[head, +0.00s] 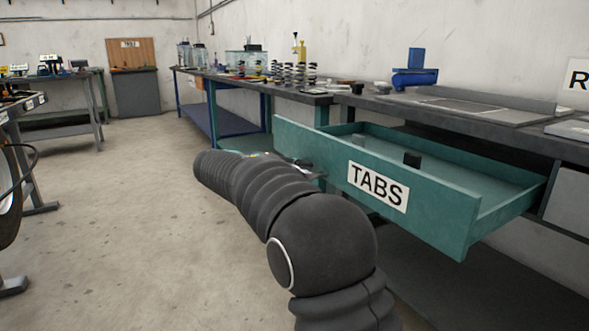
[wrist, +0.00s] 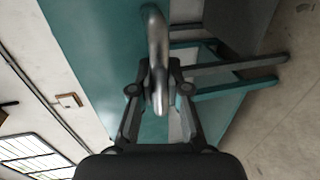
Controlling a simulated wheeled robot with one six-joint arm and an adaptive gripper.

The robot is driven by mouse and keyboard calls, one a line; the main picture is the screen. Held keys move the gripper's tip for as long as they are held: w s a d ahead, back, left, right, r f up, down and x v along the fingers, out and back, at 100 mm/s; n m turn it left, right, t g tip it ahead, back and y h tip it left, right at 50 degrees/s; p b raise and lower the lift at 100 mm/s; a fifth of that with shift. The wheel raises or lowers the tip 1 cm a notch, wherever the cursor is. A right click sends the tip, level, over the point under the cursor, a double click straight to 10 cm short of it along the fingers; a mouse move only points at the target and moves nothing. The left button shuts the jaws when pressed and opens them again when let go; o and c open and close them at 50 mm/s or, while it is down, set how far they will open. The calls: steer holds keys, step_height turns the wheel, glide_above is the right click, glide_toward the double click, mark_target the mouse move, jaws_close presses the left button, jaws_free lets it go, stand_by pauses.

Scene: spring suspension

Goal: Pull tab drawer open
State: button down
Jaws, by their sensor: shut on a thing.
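The teal drawer (head: 300,142) labelled TABS (head: 378,186) stands pulled out from under the workbench in the head view, its inside showing. My gripper (wrist: 157,72) is shut on the handle. In the head view my dark arm reaches to the left part of the drawer front, and the handle is mostly hidden there.
The grey workbench top (head: 345,97) above the drawer holds several springs (head: 290,75), a blue vise-like tool (head: 414,75) and a flat grey panel (head: 470,107). Open concrete floor (head: 120,190) lies to the left. A wheel (head: 8,195) and a stand are at the left edge.

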steer(key=shift+s, duration=0.1)
steer(key=c, duration=1.1)
jaws_free()
steer(key=shift+c, duration=0.2)
steer(key=shift+a, duration=0.1)
steer(key=shift+a, duration=0.1)
steer(key=v, duration=1.1)
steer(key=shift+a, duration=0.35)
steer(key=shift+s+r, duration=0.1)
